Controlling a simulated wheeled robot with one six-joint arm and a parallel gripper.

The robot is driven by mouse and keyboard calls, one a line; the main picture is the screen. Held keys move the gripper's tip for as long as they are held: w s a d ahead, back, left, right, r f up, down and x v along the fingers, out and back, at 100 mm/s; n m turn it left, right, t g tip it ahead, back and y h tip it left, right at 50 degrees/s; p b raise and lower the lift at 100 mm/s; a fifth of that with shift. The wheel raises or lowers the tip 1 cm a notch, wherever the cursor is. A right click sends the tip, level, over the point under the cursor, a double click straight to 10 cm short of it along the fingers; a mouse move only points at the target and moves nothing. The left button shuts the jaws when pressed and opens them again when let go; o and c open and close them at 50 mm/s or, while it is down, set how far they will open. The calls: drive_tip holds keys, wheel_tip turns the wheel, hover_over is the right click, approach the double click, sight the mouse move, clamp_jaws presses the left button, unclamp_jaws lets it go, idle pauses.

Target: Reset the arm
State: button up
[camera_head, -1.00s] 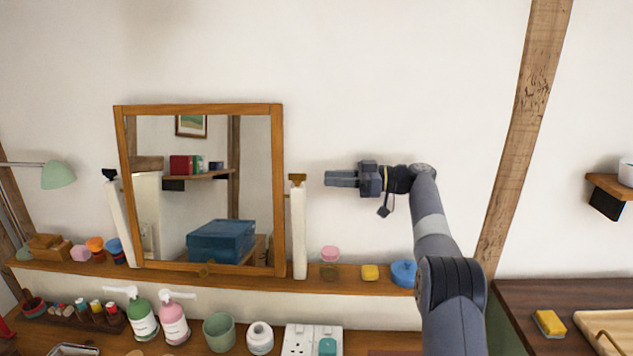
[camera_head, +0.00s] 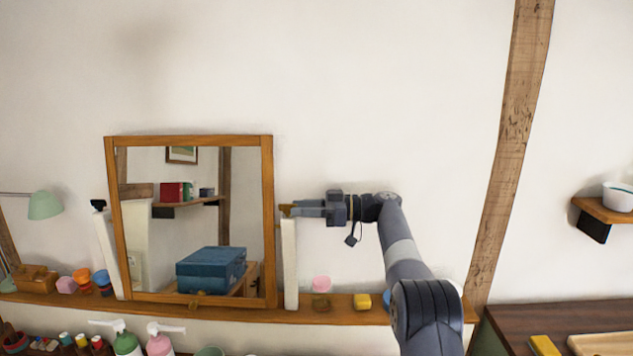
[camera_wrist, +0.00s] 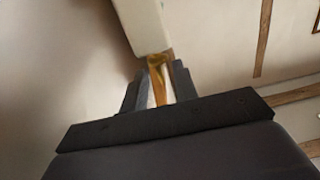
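My arm reaches up from the lower right, and my gripper (camera_head: 296,209) points left at the right post (camera_head: 289,262) of the framed mirror (camera_head: 188,299).
The wooden shelf (camera_head: 240,312) holds a pink item (camera_head: 321,284) and a yellow block (camera_head: 362,301) below my gripper. Pump bottles stand lower left. A timber beam (camera_head: 508,150) runs up the wall at right, with a small wall shelf beyond. The wall above my arm is clear.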

sight(288, 206)
drive_tip(key=a, duration=0.3)
drive_tip(key=shift+a+r+p, duration=0.15)
drive_tip(key=shift+a+p, duration=0.2)
drive_tip(key=shift+p, duration=0.05)
drive_tip(key=shift+a+f+b, duration=0.15)
drive_tip(key=shift+f+b, duration=0.15)
drive_tip(key=shift+b, duration=0.3)
drive_tip(key=shift+r+m+t+b, duration=0.1)
drive_tip(key=shift+m+t+b, duration=0.2)
drive_tip(key=shift+t+b, duration=0.1)
drive_tip(key=shift+r+p, duration=0.25)
drive_tip(key=shift+p, duration=0.5)
